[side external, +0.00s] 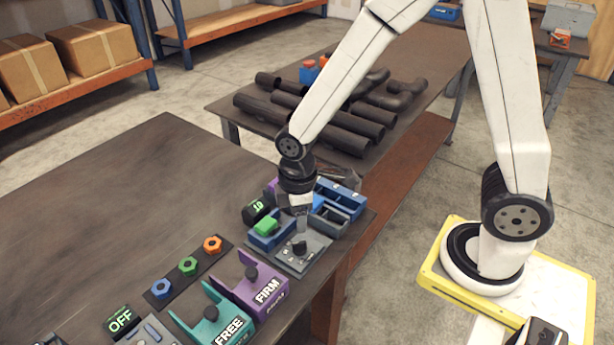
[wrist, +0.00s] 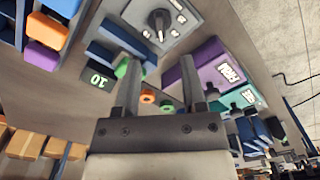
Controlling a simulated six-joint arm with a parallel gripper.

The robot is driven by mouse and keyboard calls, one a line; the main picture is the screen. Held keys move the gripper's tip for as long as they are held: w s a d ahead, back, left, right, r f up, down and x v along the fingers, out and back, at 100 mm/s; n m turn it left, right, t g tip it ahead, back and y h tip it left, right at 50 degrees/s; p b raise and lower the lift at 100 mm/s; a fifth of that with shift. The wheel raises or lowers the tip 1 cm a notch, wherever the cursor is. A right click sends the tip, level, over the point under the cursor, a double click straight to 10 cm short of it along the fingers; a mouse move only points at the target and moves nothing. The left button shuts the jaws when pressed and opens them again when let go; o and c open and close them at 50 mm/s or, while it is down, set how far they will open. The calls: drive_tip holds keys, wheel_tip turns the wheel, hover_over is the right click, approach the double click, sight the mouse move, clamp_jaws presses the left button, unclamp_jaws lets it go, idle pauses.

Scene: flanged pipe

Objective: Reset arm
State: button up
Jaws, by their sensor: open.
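My gripper (wrist: 160,75) shows in the wrist view with two dark fingers apart and nothing between them. In the side external view my gripper (side external: 301,225) points down over the workbench, close to a grey panel with a dark knob (side external: 299,247). In the wrist view the knob (wrist: 159,19) sits beyond the fingertips, apart from them as far as I can tell. A blue holder with a green block (side external: 265,227) is just left of my gripper. The fingertips are small and partly hidden in the side view.
A purple FIRM block (side external: 249,285) and a teal FREE block (side external: 212,320) stand at the bench front, beside a strip with coloured nuts (side external: 188,265). Blue bins (side external: 338,198) lie right of my gripper. Dark pipes (side external: 330,128) lie on the far table. The bench's left (side external: 120,190) is bare.

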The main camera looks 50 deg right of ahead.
drive_tip(key=shift+d, duration=0.1)
drive_tip(key=shift+s+d+r+m, duration=0.2)
drive_tip(key=shift+d+r+m, duration=0.25)
drive_tip(key=shift+m, duration=0.25)
drive_tip(key=s+d+r+m+t, duration=0.2)
drive_tip(key=s+d+r+m, duration=0.1)
drive_tip(key=d+m, duration=0.3)
drive_tip(key=m, duration=0.2)
drive_tip(key=shift+s+r+m+t, duration=0.25)
drive_tip(key=shift+s+m+t, duration=0.05)
drive_tip(key=o, duration=0.4)
drive_tip(key=w+a+f+m, duration=0.1)
drive_tip(key=a+m, duration=0.1)
drive_tip(key=w+a+f+m+g, duration=0.1)
drive_tip(key=a+m, duration=0.1)
drive_tip(key=w+a+f+m+g, duration=0.1)
drive_tip(key=a+m, duration=0.1)
drive_tip(key=shift+w+f+m, duration=0.25)
drive_tip(key=shift+f+m, duration=0.05)
drive_tip(key=shift+w+a+f+m+g, duration=0.3)
drive_tip(key=shift+a+f+m, duration=0.2)
drive_tip(key=shift+m, duration=0.2)
